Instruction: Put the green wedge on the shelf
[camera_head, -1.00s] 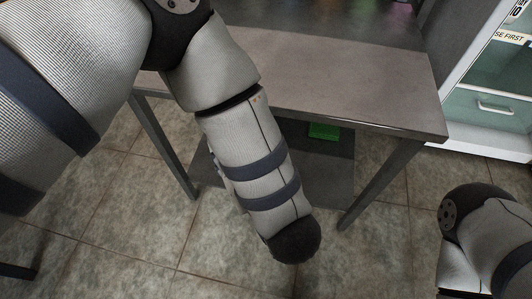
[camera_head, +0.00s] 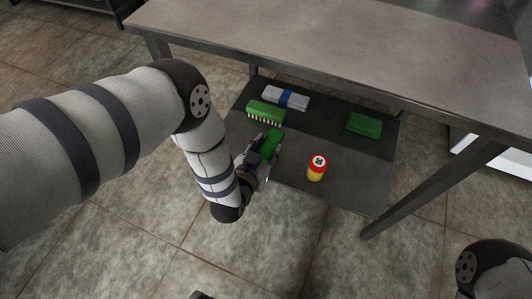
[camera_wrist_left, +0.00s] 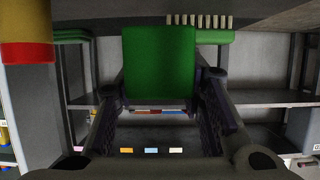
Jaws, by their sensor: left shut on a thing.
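The green wedge (camera_head: 271,146) is between the fingers of my left gripper (camera_head: 262,155), over the front left part of the lower shelf (camera_head: 286,179) under the metal table. In the left wrist view the green wedge (camera_wrist_left: 160,62) shows as a green block face between the two fingers (camera_wrist_left: 160,108), which are shut on it. I cannot tell whether the wedge touches the shelf. My right gripper is not in view; only part of my right arm shows at the bottom right of the head view.
On the shelf are a green brush (camera_head: 266,112) with pale bristles, a white bundle with a blue band (camera_head: 286,98), a green block (camera_head: 365,125) and a red and yellow can (camera_head: 317,168). The tabletop (camera_head: 330,45) overhangs the shelf. Bare shelf shows between brush and block.

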